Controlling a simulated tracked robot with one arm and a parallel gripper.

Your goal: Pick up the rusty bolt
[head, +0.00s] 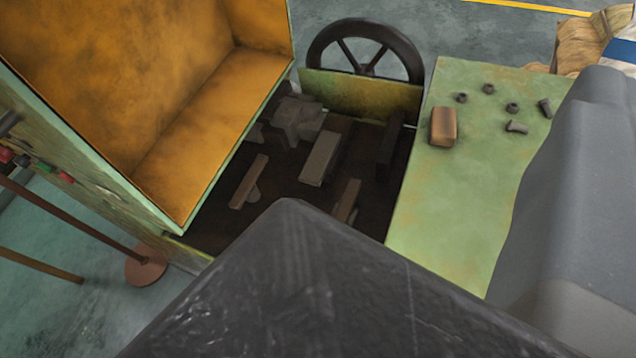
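Two small dark bolt-like pieces lie on the pale green top (440,200) of the machine. One bolt (545,108) is near the right side of the top, and another bolt (517,127) lies just left of and nearer than it. Both look dark brown-grey; I cannot tell which is the rusty one. Several small dark nuts, one of them a nut (489,88), lie to their left. No gripper fingers show, and nothing is seen touching the bolts.
A brown block (443,126) lies left of the bolts. Left of the top is an open bay with dark parts (320,158), an orange-lined raised cover (190,110) and a handwheel (366,50). A grey shape (580,190) at right and a black scratched surface (300,290) block the foreground.

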